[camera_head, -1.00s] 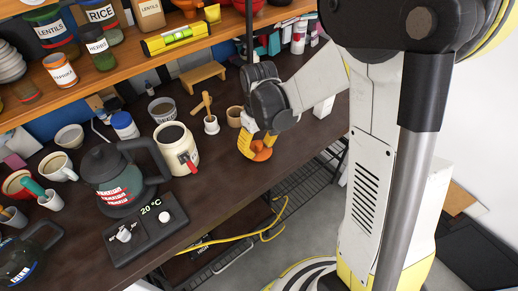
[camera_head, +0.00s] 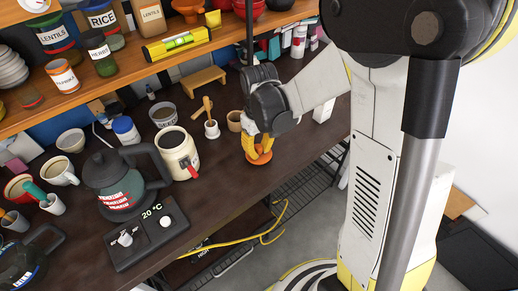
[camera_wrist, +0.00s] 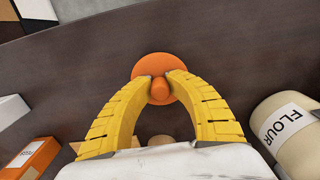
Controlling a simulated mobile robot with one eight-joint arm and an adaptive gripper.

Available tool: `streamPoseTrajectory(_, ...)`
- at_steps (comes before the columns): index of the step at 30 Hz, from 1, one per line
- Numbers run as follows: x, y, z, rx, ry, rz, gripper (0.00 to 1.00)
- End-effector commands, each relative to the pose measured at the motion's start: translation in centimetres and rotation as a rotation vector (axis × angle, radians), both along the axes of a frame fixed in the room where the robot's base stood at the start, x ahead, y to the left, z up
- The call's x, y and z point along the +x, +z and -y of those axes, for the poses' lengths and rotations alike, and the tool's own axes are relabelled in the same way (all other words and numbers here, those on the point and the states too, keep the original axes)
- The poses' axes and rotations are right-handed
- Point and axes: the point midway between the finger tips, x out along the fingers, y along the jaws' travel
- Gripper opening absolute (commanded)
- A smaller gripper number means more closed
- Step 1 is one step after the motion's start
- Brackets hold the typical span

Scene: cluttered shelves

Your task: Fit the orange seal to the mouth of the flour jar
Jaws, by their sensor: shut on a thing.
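My gripper (camera_head: 257,146) has yellow fingers and is shut on the knob of the orange seal (camera_head: 260,157). In the wrist view, both fingertips (camera_wrist: 160,82) meet at the knob of the round orange seal (camera_wrist: 158,62). The seal is about level, near the front edge of the dark counter; I cannot tell whether it touches the surface. The cream flour jar (camera_head: 184,160) stands upright to the left of my gripper, its mouth uncovered and a red clasp at its front. In the wrist view, the jar (camera_wrist: 310,145) is at the right, with its FLOUR label showing.
A dark kettle (camera_head: 113,183) on a black base stands left of the jar. A small white cup with a wooden pestle (camera_head: 211,129) and a brown cup (camera_head: 234,121) stand between jar and gripper, further back. Bare counter (camera_head: 218,172) lies between jar and seal.

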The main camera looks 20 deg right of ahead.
Motion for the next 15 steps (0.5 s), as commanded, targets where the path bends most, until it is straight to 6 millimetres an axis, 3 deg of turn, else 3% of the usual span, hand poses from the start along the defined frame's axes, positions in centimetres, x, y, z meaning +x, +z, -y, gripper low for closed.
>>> streamPoseTrajectory(15, 0.0, 3.2, 0.0, -0.001, 0.0, 0.0, 0.0)
